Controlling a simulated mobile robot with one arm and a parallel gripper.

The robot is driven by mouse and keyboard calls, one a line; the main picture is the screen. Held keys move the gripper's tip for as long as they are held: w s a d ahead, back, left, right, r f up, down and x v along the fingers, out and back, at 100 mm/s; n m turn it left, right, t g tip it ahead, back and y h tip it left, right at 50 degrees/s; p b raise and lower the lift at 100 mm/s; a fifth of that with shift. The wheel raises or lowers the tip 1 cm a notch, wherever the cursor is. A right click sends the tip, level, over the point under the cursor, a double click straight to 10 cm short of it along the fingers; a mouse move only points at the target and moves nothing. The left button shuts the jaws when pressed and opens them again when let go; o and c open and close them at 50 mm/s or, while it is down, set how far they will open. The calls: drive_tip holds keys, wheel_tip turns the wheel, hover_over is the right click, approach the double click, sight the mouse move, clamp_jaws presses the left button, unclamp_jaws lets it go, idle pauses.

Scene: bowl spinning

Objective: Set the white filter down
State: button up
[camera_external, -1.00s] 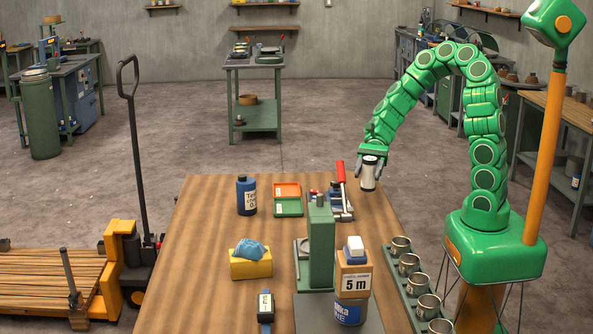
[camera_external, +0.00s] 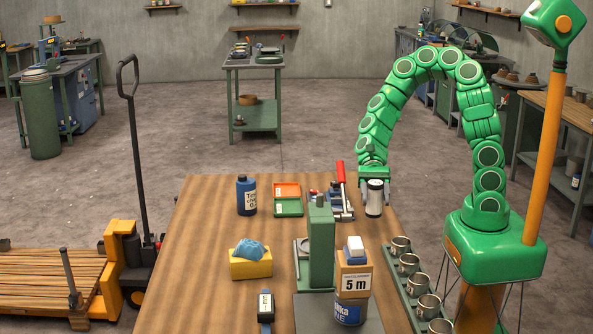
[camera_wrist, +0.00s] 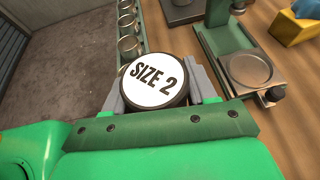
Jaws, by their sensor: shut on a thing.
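The white filter (camera_external: 374,199) is a white cylinder with dark end bands. It is upright at the far right part of the wooden table (camera_external: 205,270), to the right of the red-handled clamp. In the wrist view its round white top (camera_wrist: 153,82) reads "SIZE 2". My gripper (camera_external: 374,184) is shut on it, with a grey finger on each side. The filter's bottom is at or very near the table top; I cannot tell whether it touches.
A red-handled clamp (camera_external: 341,190) stands just left of the filter. A green press (camera_external: 320,245) and a stacked box marked "5 m" (camera_external: 355,283) are nearer the camera. A rail of metal cups (camera_external: 409,264) runs along the right table edge. Bare table lies at the left.

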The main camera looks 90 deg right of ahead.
sight(374, 217)
drive_tip(key=shift+f, duration=3.9)
drive_tip(key=shift+f, duration=0.15)
drive_tip(key=o, duration=1.1)
